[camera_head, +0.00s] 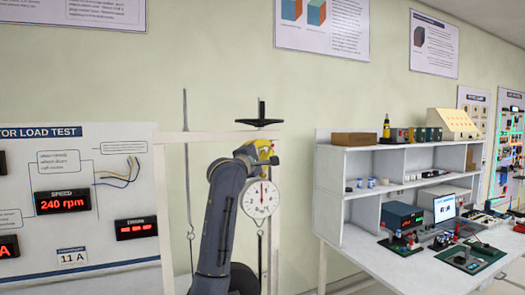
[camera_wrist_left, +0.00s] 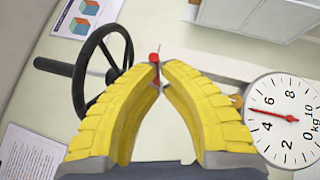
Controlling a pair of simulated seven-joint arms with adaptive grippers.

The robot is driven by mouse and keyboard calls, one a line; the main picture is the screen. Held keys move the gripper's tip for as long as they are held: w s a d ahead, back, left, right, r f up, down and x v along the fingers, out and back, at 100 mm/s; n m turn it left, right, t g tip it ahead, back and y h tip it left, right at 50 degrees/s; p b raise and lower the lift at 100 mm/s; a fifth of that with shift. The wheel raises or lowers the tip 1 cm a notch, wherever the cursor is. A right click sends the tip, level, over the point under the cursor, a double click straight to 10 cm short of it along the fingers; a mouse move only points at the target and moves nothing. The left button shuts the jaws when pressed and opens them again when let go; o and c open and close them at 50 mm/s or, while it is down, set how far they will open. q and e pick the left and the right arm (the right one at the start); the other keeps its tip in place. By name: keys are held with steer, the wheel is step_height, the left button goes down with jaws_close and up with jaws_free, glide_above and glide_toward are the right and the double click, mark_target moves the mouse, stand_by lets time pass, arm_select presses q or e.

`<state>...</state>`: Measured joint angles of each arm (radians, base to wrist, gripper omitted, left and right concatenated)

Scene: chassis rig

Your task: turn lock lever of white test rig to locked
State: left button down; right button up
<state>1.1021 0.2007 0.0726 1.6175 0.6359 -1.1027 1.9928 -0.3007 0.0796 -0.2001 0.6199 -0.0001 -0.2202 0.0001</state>
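The white test rig is a pale frame (camera_head: 175,137) with a dial gauge (camera_head: 261,199) and a black handwheel (camera_head: 259,122) at its top. In the left wrist view the handwheel (camera_wrist_left: 80,70) is at the left and the dial (camera_wrist_left: 285,118) at the right. A small red piece, apparently the lock lever (camera_wrist_left: 154,57), shows at and between the fingertips. My left gripper (camera_head: 264,150) is at the rig's top bar, below the handwheel. Its yellow fingers (camera_wrist_left: 161,66) nearly meet, closed around the red piece; the tips hide part of it. My right gripper is not seen.
A load test panel (camera_head: 75,240) with red displays is at the left. A white shelved bench (camera_head: 352,240) with instruments stands at the right. A thin rod (camera_head: 187,170) and a hook (camera_head: 260,235) hang near the rig.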

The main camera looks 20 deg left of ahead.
arm_select(q)
steer(key=shift+w+d, duration=0.65)
steer(key=shift+w, duration=0.1)
stand_by(0.3)
